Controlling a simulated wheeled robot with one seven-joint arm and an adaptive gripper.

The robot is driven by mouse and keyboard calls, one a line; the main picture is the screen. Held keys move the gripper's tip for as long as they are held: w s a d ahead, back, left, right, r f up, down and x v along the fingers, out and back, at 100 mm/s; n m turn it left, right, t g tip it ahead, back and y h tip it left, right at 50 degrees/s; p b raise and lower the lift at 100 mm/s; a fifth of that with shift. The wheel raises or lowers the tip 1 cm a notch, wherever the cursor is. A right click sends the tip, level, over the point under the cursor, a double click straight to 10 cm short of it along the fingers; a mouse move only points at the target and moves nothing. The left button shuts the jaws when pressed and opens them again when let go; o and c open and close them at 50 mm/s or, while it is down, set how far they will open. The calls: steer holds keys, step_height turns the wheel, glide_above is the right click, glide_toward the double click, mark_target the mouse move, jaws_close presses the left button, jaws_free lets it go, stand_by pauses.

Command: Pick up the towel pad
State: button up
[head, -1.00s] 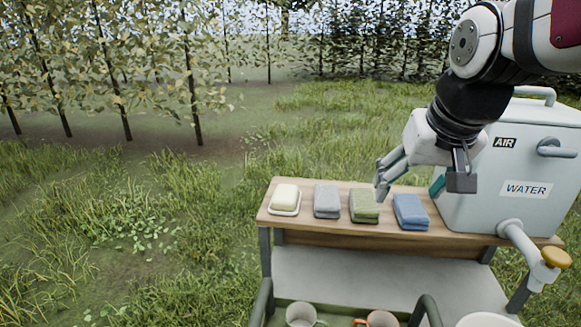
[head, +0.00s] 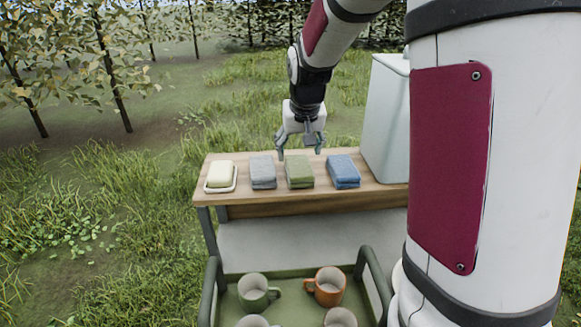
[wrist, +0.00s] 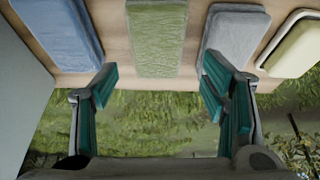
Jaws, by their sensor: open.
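Three folded towel pads lie in a row on the wooden bench: grey (head: 263,171), green (head: 299,171) and blue (head: 343,171). My gripper (head: 299,147) is open and empty, pointing down by the far edge of the bench, behind the green pad. In the wrist view my gripper (wrist: 160,82) has its teal fingers spread wide. The green pad (wrist: 157,38) lies ahead, lined up with the gap between the fingers. The blue pad (wrist: 57,32) is to the left and the grey pad (wrist: 233,38) to the right there. No finger visibly grips a pad.
A soap bar (head: 220,173) in a dish is left of the grey pad. A pale water container (head: 386,115) stands at the bench's right, partly hidden by my arm. Below, a green tray (head: 290,301) holds several mugs. Grass lies behind the bench.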

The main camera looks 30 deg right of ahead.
mark_target(299, 164)
steer(key=shift+d+p+x, duration=0.2)
steer(key=shift+p+x, duration=0.35)
steer(key=shift+x, duration=2.65)
steer(key=shift+f, duration=0.2)
steer(key=c, duration=0.9)
